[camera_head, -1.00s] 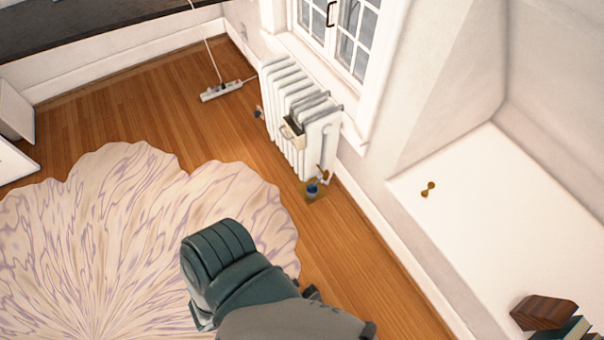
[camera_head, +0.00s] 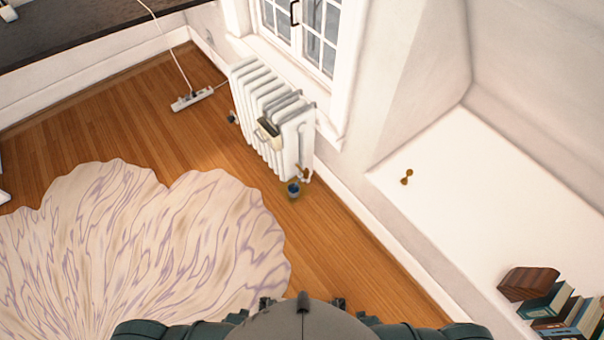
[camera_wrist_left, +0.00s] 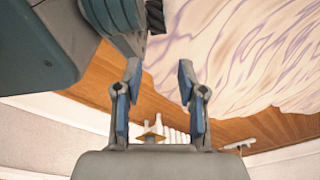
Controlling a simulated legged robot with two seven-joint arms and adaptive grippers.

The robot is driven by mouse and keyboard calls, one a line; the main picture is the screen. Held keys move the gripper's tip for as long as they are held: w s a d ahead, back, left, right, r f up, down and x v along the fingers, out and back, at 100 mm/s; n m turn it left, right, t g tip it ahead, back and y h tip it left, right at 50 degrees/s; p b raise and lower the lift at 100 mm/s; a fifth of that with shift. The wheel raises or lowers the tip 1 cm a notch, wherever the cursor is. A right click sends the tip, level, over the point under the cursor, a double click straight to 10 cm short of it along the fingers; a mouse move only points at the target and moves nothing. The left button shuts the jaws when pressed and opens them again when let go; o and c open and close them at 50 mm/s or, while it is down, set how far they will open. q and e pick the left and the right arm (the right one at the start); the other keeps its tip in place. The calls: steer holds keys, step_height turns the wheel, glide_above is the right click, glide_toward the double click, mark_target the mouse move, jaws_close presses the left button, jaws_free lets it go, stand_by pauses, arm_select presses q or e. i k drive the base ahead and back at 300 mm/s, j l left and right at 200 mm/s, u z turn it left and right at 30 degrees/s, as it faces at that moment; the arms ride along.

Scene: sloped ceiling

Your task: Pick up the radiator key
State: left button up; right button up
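A small brass-coloured object (camera_head: 407,176), shaped like a radiator key, lies on the white ledge (camera_head: 450,210) to the right of the window in the head view. My left gripper (camera_wrist_left: 159,72) shows in the left wrist view with its two fingers apart and nothing between them. The brass object does not show in the left wrist view. In the head view, my body and arms fill the bottom edge, and neither gripper can be made out clearly. The ledge lies to the right of my body. My right gripper is not in view.
Several books (camera_head: 560,310) stand on the ledge at the lower right. A patterned rug (camera_head: 130,240) covers the wooden floor at left.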

mark_target(409, 172)
steer(key=i+j+z, duration=0.35)
steer(key=i, duration=0.15)
steer(key=i+j+z, duration=0.3)
steer(key=i, duration=0.2)
